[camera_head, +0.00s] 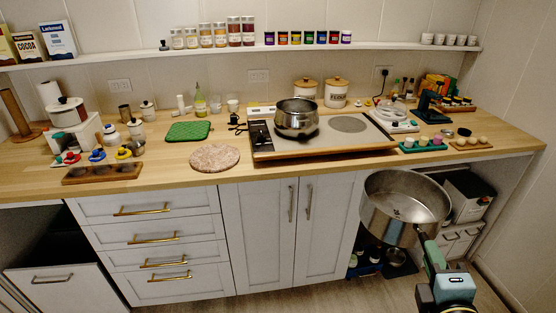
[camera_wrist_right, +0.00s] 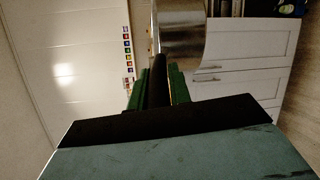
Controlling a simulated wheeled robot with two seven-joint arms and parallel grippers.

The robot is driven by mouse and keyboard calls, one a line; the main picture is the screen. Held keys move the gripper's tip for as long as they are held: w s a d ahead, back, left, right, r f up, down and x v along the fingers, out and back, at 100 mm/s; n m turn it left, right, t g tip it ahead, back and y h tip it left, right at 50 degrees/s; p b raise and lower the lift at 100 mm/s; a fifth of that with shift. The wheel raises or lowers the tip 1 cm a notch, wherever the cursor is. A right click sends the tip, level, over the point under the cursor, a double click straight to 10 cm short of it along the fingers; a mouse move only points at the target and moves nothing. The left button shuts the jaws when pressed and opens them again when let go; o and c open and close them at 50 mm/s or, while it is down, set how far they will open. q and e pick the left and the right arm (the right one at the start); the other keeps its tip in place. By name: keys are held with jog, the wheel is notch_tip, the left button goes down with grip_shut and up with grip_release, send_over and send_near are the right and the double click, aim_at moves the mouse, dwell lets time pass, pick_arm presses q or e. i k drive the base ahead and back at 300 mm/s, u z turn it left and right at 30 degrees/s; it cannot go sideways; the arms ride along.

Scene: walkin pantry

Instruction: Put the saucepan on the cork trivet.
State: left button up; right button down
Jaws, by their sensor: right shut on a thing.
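The steel saucepan (camera_head: 405,208) hangs in the air in front of the counter's right part, its open top showing and its inside looking empty. My right gripper (camera_head: 430,248) is shut on its dark handle. In the right wrist view the handle runs between the green fingers of my right gripper (camera_wrist_right: 160,88), with the saucepan's wall (camera_wrist_right: 182,35) beyond. The round, speckled, pinkish-brown cork trivet (camera_head: 214,158) lies flat and bare on the counter, left of the hob and well apart from the saucepan. My left gripper is not in view.
A second steel pot (camera_head: 296,118) stands on the hob (camera_head: 348,142). A green mat (camera_head: 188,132) lies behind the trivet. A wooden tray (camera_head: 102,174) is at the left. Canisters and small jars line the counter's back. The counter (camera_head: 262,173) is clear along its front edge near the trivet.

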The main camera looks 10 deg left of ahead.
aim_at(228, 162)
jog(key=z, duration=2)
jog(key=i, duration=0.55)
jog(key=u, duration=3.3)
jog(key=i, duration=1)
jog(key=z, duration=0.05)
